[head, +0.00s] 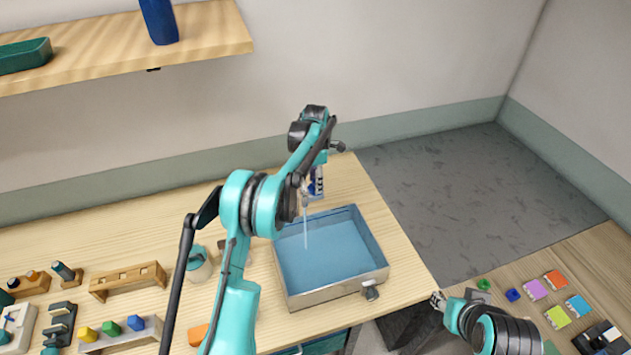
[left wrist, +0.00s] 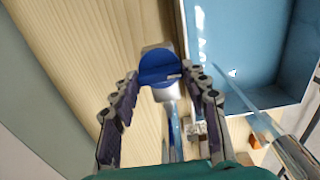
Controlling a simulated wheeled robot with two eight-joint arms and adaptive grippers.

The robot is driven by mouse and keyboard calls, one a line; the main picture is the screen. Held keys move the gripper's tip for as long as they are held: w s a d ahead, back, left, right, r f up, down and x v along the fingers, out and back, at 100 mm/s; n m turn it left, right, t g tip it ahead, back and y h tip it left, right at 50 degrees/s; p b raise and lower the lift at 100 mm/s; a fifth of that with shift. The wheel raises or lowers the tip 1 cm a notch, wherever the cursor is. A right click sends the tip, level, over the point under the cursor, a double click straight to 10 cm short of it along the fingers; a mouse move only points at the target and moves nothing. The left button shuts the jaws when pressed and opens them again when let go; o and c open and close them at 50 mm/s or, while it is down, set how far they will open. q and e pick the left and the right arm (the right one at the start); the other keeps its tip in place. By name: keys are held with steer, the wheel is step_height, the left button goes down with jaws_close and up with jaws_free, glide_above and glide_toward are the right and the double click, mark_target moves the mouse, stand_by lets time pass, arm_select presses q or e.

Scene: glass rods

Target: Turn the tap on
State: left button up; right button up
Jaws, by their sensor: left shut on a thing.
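The tap has a round blue handle (left wrist: 160,66) on a metal body, seen between my fingers in the left wrist view. My left gripper (left wrist: 165,88) is shut on this handle, one finger on each side. In the head view my left gripper (head: 317,182) is at the back edge of the sink basin (head: 283,278), with the tap partly hidden by my arm. A pale thin streak (head: 306,232), which looks like running water, comes down into the blue basin. The streak also shows in the left wrist view (left wrist: 232,88). My right gripper (head: 438,300) is low at the right, away from the tap.
A wooden shelf (head: 215,30) holds a blue item and a green tray at upper left. Wooden racks (head: 128,280) and coloured pieces stand on the counter's left. Coloured squares (head: 557,318) lie on another surface at lower right. The counter strip right of the basin is clear.

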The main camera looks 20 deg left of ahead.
arm_select(q)
steer(key=shift+w, duration=0.1)
steer(key=o, duration=1.2)
steer(key=shift+c, duration=0.2)
step_height(320, 180, up, 12)
